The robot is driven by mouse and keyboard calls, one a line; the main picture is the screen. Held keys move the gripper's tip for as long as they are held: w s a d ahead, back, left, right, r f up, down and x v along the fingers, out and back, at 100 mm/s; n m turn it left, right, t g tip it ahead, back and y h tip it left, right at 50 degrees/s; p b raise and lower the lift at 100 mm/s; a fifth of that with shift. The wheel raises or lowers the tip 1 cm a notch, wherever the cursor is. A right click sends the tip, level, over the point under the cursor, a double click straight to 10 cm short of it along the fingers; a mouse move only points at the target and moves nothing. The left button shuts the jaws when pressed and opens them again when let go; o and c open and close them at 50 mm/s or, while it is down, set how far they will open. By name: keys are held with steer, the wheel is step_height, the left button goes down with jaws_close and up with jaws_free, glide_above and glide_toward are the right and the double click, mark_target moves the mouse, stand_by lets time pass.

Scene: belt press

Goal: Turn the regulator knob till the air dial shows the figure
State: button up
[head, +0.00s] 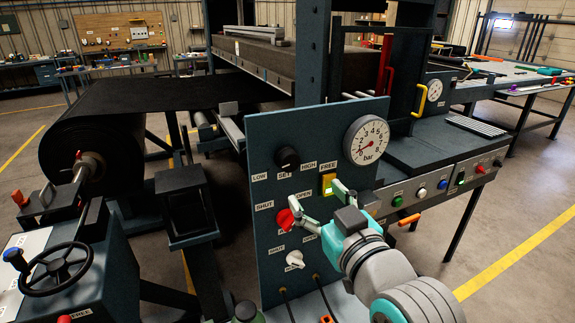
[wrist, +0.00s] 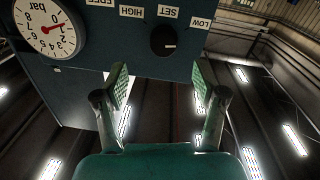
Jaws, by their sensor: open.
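My gripper (head: 316,199) is open and empty, in front of the panel and lower than the knob. The wrist view shows its fingers (wrist: 160,82) spread wide and apart from the knob.
A red knob (head: 285,219) shows close to my left fingertip; I cannot tell if they touch. A yellow-framed switch (head: 328,184) and a white knob (head: 295,259) are also on the panel. A counter with buttons (head: 421,192) stands at right, a black roll (head: 90,150) at left.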

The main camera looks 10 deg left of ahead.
mark_target(291, 163)
steer(key=x, duration=0.3)
steer(key=r+x, duration=0.1)
steer(key=x, duration=0.6)
steer(key=shift+w+a+r, duration=0.15)
steer(key=shift+a, duration=0.4)
steer(key=c, duration=1.1)
